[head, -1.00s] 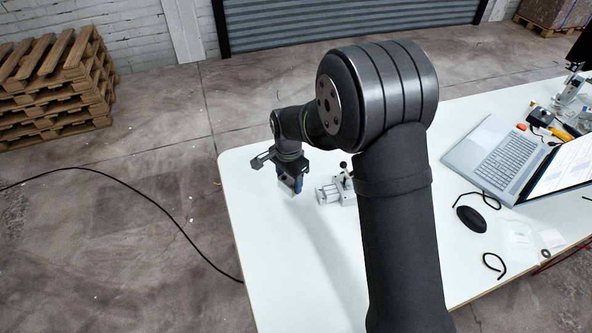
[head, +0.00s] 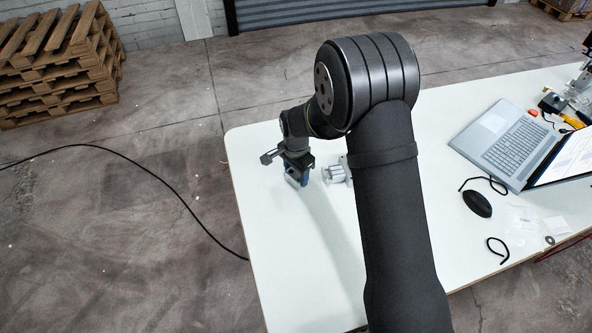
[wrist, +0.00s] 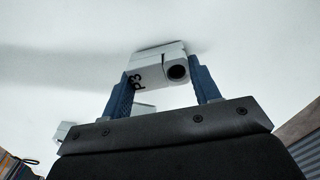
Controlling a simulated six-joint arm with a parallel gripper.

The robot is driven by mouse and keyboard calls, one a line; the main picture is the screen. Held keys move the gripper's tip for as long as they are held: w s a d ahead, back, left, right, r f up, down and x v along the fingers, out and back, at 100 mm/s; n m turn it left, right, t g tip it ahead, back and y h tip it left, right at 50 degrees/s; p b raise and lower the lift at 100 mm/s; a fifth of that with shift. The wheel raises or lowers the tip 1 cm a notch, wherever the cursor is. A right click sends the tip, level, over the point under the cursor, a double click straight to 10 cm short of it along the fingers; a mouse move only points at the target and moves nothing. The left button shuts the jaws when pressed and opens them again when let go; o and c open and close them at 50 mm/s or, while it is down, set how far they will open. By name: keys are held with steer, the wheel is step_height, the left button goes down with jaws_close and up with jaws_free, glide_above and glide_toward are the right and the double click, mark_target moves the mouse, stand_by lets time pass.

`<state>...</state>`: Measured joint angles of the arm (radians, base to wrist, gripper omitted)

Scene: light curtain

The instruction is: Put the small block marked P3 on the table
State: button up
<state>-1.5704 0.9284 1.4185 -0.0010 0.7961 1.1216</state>
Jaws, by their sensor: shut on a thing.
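The small block marked P3 (wrist: 152,70) is pale grey with a dark round hole in one face and the black letters P3 on another. It sits between the two blue fingers of my gripper (wrist: 165,88), which is shut on it. In the head view my gripper (head: 298,180) is low over the left part of the white table (head: 275,235). The block is hard to make out there. In the wrist view a dark shadow lies on the table beside the block. I cannot tell whether the block touches the table.
A grey metal fixture (head: 334,172) stands on the table just right of my gripper, partly hidden by my arm. A laptop (head: 510,145), a black mouse (head: 477,203) and cables lie further right. The table left of and in front of my gripper is clear.

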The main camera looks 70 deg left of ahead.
steer(key=shift+f, duration=0.15)
stand_by(0.6)
steer(key=o, duration=1.2)
steer(key=shift+o, duration=0.4)
steer(key=shift+o, duration=0.7)
steer(key=shift+r, duration=3.5)
